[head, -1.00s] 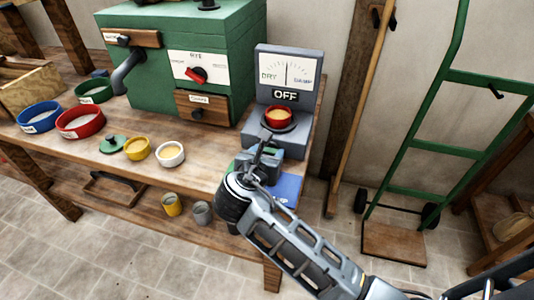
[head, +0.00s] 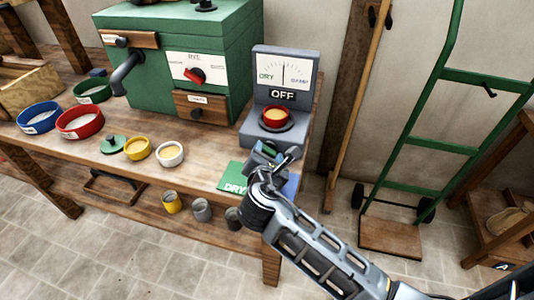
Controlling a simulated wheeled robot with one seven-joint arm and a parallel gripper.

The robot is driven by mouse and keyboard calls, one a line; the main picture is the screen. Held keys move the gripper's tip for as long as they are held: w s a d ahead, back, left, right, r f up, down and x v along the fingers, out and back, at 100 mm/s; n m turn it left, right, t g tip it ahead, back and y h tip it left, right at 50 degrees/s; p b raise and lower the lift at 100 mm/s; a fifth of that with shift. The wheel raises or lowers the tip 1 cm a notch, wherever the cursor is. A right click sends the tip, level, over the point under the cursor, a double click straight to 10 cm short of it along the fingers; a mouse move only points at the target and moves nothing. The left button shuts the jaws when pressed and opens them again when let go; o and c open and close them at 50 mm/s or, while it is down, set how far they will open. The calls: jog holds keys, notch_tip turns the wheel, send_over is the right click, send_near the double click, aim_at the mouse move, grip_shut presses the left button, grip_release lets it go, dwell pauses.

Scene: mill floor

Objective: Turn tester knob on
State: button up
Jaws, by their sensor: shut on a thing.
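The grey tester (head: 247,85) stands at the right end of the bench. Its dial face (head: 286,70) carries DRY and DAMP marks, and the sign below (head: 282,95) reads OFF. A red cup (head: 276,116) with yellowish contents sits on the tester's round pan. My gripper (head: 268,153) is at the tester's low front face, shut on what seems to be the tester knob. The knob itself is hidden behind my gripper, so how it is turned cannot be seen.
A green DRY mat (head: 230,178) and a mostly covered blue mat (head: 291,186) lie at the bench front. Left are a white bowl (head: 170,154), a yellow bowl (head: 138,148) and the green mill (head: 160,60). A green hand truck (head: 425,147) stands right.

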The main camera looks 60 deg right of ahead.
dwell(0.3)
jog(key=o, duration=1)
jog(key=shift+o, duration=0.2)
jog(key=shift+v, duration=3.95)
jog(key=shift+c, duration=0.2)
